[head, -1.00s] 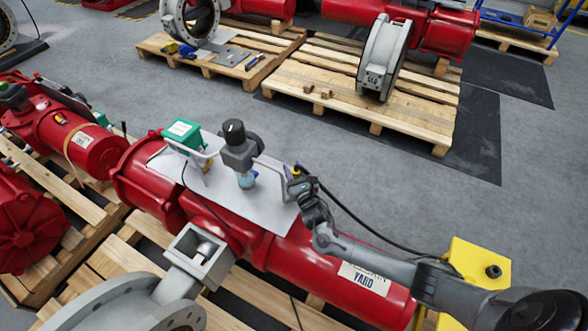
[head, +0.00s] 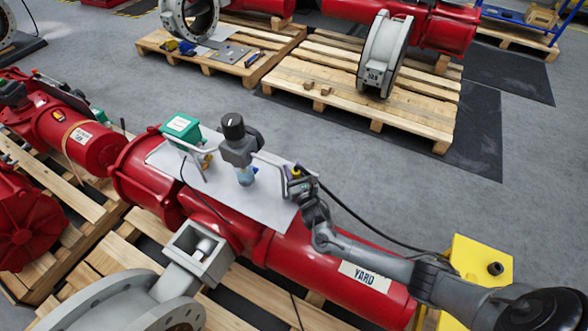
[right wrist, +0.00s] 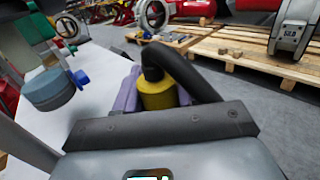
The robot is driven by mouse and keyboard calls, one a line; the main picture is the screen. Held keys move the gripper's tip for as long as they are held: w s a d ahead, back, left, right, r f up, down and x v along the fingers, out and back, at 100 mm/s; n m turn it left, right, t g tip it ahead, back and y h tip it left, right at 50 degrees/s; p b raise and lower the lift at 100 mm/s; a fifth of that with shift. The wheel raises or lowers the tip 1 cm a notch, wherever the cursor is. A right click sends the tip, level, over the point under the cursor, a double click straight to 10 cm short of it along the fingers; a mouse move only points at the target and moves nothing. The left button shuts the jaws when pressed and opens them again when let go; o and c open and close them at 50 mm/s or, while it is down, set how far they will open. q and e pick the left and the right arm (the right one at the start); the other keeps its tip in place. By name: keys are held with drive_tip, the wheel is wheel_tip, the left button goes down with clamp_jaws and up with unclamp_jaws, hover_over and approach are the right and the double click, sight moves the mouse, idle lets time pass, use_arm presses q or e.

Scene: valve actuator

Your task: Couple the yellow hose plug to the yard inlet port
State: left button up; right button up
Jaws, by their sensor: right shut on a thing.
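My right gripper (head: 299,182) is shut on the yellow hose plug (head: 295,171) at the right edge of the white plate on the red YARD actuator. In the right wrist view the plug (right wrist: 158,92) sits upright between the two purple fingers of my right gripper (right wrist: 157,95). A black hose (right wrist: 175,65) bends over from the plug's top. The grey regulator (head: 238,147) with a black knob and bluish bowl stands to the left of the plug, apart from it. I cannot make out the yard inlet port clearly. My left gripper is not in view.
The red actuator (head: 330,262) bears a YARD label. A green-topped box (head: 182,127) and bent grey tubing stand left of the regulator. The hose (head: 365,225) trails right toward a yellow block (head: 482,265). Grey floor (head: 400,185) behind is clear.

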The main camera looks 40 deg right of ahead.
drive_tip(key=shift+f, duration=0.1)
drive_tip(key=o, duration=1.2)
drive_tip(key=shift+s+a+p, duration=0.2)
drive_tip(key=shift+s+p, duration=0.1)
drive_tip(key=shift+s, duration=0.3)
drive_tip(key=p+v, duration=0.2)
drive_tip(key=v, duration=0.6)
drive_tip(key=shift+p+v, duration=0.3)
drive_tip(key=shift+v, duration=0.45)
